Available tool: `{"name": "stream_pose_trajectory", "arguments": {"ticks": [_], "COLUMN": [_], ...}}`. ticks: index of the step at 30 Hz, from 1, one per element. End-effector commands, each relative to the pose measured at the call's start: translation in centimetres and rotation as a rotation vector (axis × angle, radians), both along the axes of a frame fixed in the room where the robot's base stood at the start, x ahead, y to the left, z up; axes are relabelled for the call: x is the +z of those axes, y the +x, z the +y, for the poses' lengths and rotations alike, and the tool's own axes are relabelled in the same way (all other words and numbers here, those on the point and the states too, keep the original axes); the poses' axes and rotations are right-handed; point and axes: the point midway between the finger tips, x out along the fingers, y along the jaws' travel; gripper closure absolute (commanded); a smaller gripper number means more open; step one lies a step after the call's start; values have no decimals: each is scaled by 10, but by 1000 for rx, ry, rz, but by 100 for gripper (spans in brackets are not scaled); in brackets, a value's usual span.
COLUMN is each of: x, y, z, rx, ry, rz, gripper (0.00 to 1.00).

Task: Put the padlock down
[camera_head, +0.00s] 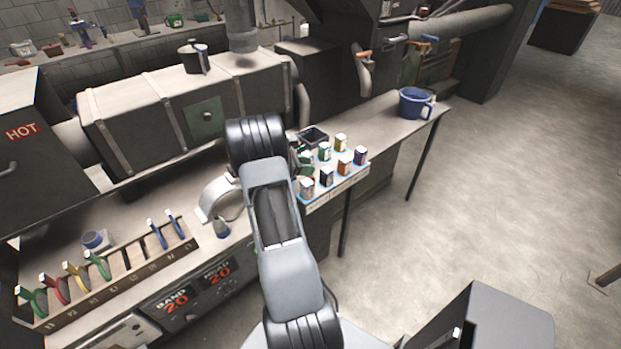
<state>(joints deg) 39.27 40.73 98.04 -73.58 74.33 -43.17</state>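My arm reaches from the bottom of the view to the bench, and its dark, ribbed end covers much of my gripper (301,158). Only small dark and green parts show at its right edge, beside a tray of small block-like items. I cannot tell whether the fingers are open or shut, or whether they hold anything. No padlock can be made out for certain. The small items, such as an orange one (345,166), a purple one (360,155) and a yellow one (340,142), are too small to identify.
The pale tray (334,190) sits at the bench's front edge, with a dark open box (313,137) behind it. A slotted rack (117,281) with coloured-handled tools is at left. Bare bench lies between tray and bucket.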

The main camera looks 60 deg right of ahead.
Motion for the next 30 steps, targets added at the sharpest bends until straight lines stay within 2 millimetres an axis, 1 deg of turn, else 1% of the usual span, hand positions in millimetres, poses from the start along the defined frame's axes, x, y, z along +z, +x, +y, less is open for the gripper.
{"name": "stream_pose_trajectory", "arguments": {"ticks": [1, 10, 17, 20, 23, 30], "x": [0, 0, 1, 4, 16, 60], "y": [0, 0, 0, 0, 1, 0], "z": [0, 0, 0, 0, 0, 0], "rx": [0, 0, 0, 0, -1, 0], "ry": [0, 0, -1, -1, -3, -4], "rz": [0, 0, -1, -2, -4, -5], "gripper": [70, 99, 100, 100, 100, 100]}}
